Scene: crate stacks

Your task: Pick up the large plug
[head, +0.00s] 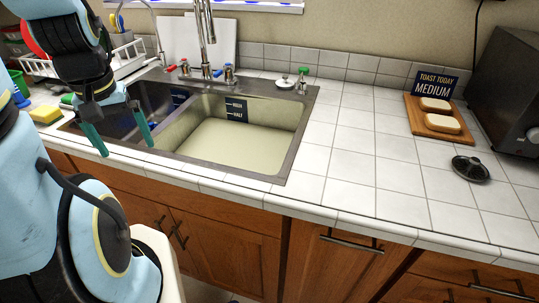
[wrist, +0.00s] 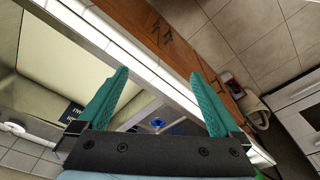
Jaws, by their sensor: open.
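A black round plug (head: 470,168) with a raised knob lies on the white tiled counter at the right in the head view; it looks the larger of two. A smaller pale plug (head: 285,83) with a dark knob sits on the sink's back rim. My gripper (head: 127,150) is at the left, over the front of the left basin, far from the black plug. Its green fingers are apart with nothing between them, also in the wrist view (wrist: 158,73). The black plug does not show in the wrist view.
The double sink (head: 298,150) has pale liquid in its right basin, with a faucet (head: 207,40) behind. A toast board (head: 412,115) with two slices and a dark appliance (head: 508,95) stand beyond the black plug. The counter between sink and plug is clear. A yellow sponge (head: 46,114) lies left.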

